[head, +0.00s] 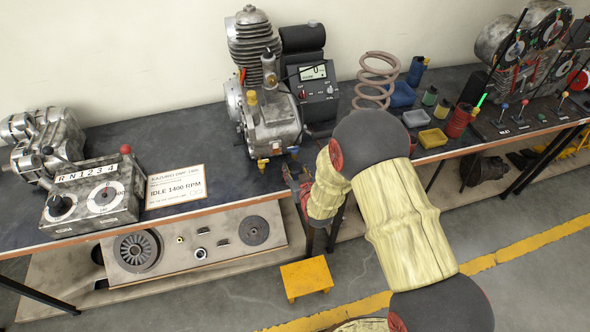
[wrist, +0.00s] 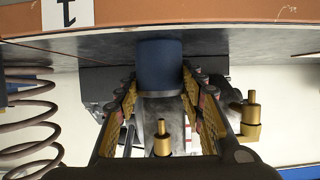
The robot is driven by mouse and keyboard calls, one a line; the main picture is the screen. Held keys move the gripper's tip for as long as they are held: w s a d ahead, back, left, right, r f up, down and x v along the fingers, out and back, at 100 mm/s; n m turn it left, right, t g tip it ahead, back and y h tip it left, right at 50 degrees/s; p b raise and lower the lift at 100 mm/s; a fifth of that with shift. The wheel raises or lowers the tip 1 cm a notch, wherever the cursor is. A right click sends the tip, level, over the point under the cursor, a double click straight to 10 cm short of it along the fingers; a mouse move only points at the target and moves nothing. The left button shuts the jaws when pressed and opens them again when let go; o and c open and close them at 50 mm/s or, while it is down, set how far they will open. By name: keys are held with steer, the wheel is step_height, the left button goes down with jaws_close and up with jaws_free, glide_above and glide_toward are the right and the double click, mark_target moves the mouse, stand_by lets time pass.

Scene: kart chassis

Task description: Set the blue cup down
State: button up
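The blue cup (wrist: 160,63) is between the two fingertips of my gripper (wrist: 160,78) in the wrist view, which looks upside down. The finger pads lie against or very close to its two sides. The cup looks upright, near the workbench top; whether it touches the bench I cannot tell. In the head view my gripper (head: 294,180) is at the bench's front edge, in front of the engine, mostly hidden by my arm. I cannot make out the held cup there.
The engine (head: 270,125) with brass fittings stands just behind my gripper. A coil spring (head: 376,78), a digital meter (head: 315,88) and small coloured pots (head: 460,120) stand nearby. A dark blue container (head: 417,71) stands farther back. A sign card (head: 176,187) lies left. Bench (head: 190,125) left of the engine is clear.

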steer(key=o, duration=0.4)
steer(key=shift+r, duration=0.2)
steer(key=p+v, duration=0.3)
steer(key=v, duration=0.9)
steer(key=s+d+r+m+g+h, duration=0.15)
steer(key=d+r, duration=0.25)
steer(key=r, duration=0.5)
steer(key=s+d+r+g+h, duration=0.15)
steer(key=d+r, duration=0.25)
steer(key=r, duration=0.5)
steer(key=s+d+r+g, duration=0.1)
steer(key=s+d+r, duration=0.1)
steer(key=s, duration=0.6)
steer(key=s+d+r+m+g, duration=0.1)
steer(key=s+d+r, duration=0.2)
steer(key=s+r, duration=0.2)
steer(key=s+d+r+g, duration=0.2)
steer(key=s+d+r, duration=0.1)
steer(key=s, duration=0.8)
steer(key=shift+s+d+r+m+h, duration=0.25)
steer(key=shift+r+m+h, duration=0.1)
steer(key=shift+r, duration=0.2)
